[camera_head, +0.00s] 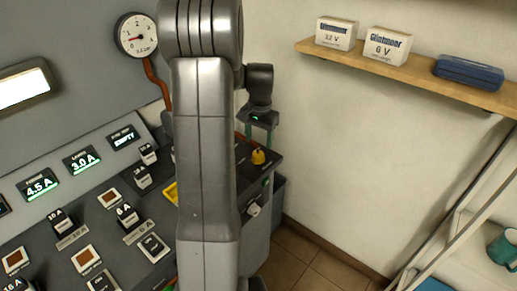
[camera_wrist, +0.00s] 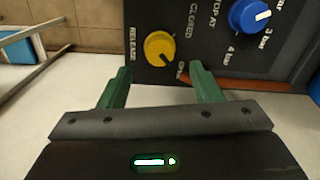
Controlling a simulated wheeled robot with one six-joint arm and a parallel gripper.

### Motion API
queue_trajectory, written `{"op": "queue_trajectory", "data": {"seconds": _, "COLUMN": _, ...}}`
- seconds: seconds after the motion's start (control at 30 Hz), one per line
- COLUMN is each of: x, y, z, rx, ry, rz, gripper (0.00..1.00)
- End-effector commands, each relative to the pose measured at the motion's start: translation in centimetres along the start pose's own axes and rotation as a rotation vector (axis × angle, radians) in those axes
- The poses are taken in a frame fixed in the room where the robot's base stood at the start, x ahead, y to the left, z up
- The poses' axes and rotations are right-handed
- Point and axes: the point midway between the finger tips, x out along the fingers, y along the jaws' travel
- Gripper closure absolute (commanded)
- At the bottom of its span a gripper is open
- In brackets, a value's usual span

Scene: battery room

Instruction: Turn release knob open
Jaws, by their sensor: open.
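The yellow release knob (camera_wrist: 159,48) is on the dark panel (camera_wrist: 205,47) in the wrist view, with "RELEASE", "CLOSED" and "OPEN" printed around it. The knob also shows in the head view (camera_head: 258,157), near the console's right end. My gripper (camera_wrist: 158,82) is open, its two green fingers spread apart just short of the knob in the wrist view, with nothing between them. In the head view my gripper (camera_head: 259,128) points down above the knob, apart from it.
A blue knob (camera_wrist: 249,16) with bar markings is beside the yellow one. A gauge (camera_head: 137,34) hangs on the back wall. Several switches and lit displays (camera_head: 82,160) cover the console. A shelf (camera_head: 410,68) with boxes is on the right wall. The floor (camera_head: 310,272) beyond the console is bare.

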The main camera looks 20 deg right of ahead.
Motion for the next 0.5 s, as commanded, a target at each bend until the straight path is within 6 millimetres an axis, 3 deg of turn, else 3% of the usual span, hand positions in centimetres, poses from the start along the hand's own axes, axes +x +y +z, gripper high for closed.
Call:
{"op": "queue_trajectory", "data": {"seconds": 0.2, "x": -4.9, "y": 0.0, "z": -0.1, "rx": 0.0, "ry": 0.003, "rz": -0.002, "gripper": 0.41}}
{"op": "queue_trajectory", "data": {"seconds": 0.5, "x": -7.8, "y": 0.0, "z": 0.0, "rx": 0.001, "ry": 0.0, "rz": 0.0, "gripper": 0.41}}
